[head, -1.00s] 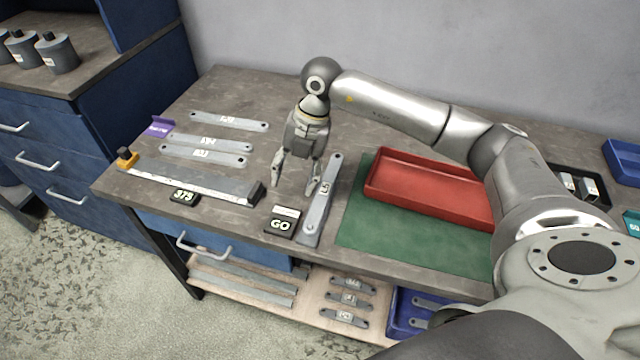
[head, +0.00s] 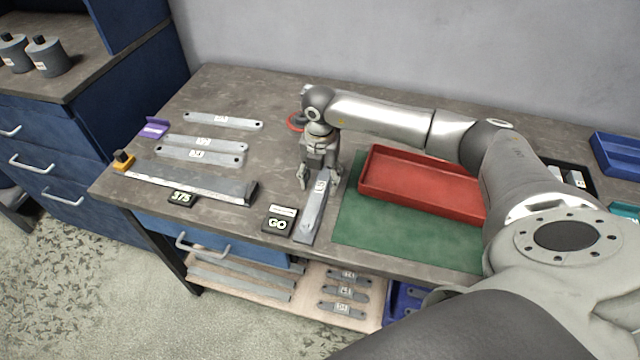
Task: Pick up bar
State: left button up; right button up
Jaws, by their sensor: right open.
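A grey metal bar (head: 312,212) with a white label near its far end lies lengthwise on the bench, just left of the green mat. My right gripper (head: 319,182) is open, with its fingers pointing down at the far end of this bar. One finger is on each side of the bar in the picture; contact cannot be told. The bar's far tip is partly hidden by the gripper. Three more labelled flat bars lie at the back left, one of them farthest back (head: 222,120). My left gripper is not in view.
A black GO block (head: 279,220) sits close left of the bar. A red tray (head: 420,207) stands on the green mat (head: 400,240) to the right. A long steel gauge (head: 190,182) with an orange end lies at left. The lower shelf holds more bars.

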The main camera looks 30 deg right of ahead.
jog(key=shift+f, duration=0.85)
grip_shut()
jog(key=shift+w+r, duration=0.1)
jog(key=shift+r, duration=0.1)
